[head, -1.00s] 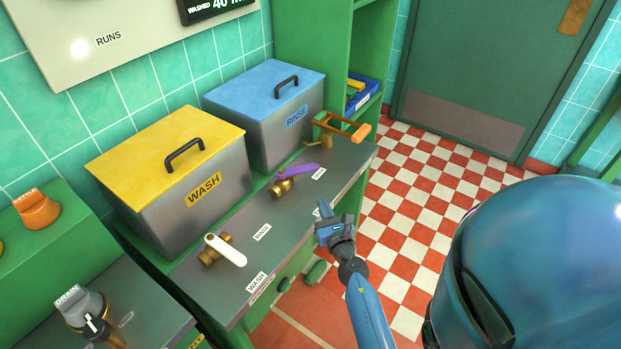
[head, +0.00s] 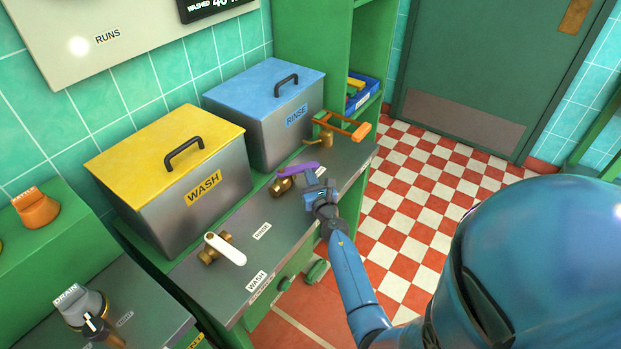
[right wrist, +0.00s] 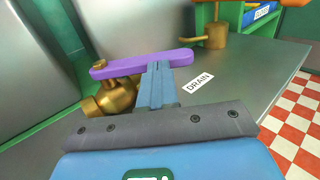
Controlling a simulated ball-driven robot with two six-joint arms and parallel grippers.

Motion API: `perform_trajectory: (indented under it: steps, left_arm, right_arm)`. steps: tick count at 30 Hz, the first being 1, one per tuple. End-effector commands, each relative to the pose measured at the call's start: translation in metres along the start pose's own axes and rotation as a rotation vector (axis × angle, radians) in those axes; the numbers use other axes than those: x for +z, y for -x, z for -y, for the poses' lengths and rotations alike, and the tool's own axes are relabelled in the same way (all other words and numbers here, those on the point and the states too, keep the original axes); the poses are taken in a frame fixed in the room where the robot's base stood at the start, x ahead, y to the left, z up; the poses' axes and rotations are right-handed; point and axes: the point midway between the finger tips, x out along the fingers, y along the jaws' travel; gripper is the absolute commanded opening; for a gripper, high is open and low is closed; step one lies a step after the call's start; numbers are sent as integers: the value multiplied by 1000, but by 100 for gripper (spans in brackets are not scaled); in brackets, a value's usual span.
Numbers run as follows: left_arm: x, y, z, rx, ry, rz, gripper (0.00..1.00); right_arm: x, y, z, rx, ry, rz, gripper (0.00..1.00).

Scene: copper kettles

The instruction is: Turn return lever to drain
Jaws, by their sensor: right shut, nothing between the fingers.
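A purple lever (head: 300,170) on a brass valve (head: 281,187) stands on the grey counter in front of the rinse box. The right wrist view shows the lever (right wrist: 125,68) lying across the brass valve (right wrist: 115,97), with a DRAIN label (right wrist: 198,83) on the counter to its right. My right gripper (head: 312,185) is shut and empty. Its fingertips (right wrist: 158,72) are at the near side of the lever, overlapping it in the right wrist view; I cannot tell whether they touch. My left gripper is not in view.
A white lever (head: 226,250) stands nearer, an orange lever (head: 343,125) at the counter's far end. Behind are the yellow-lidded WASH box (head: 203,189) and blue-lidded RINSE box (head: 290,120). Green knobs (head: 316,271) project below the counter. The checkered floor at right is clear.

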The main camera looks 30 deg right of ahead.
Motion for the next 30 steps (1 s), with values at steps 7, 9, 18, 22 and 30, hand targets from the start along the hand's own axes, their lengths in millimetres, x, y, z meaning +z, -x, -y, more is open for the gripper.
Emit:
perform_trajectory:
  steps: [7, 9, 18, 22, 30]
  left_arm:
    - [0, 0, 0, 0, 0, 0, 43]
    - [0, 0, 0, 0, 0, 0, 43]
    - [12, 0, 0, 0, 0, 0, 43]
    - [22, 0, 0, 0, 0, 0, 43]
    - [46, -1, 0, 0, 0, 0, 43]
  right_arm:
    - [0, 0, 0, 0, 0, 0, 0]
    - [0, 0, 0, 2, 0, 0, 0]
    - [-2, -7, 6, 83, 0, 2, 0]
    - [-3, -15, 10, 167, 1, 3, 0]
    - [-3, -34, 14, 380, 1, 3, 0]
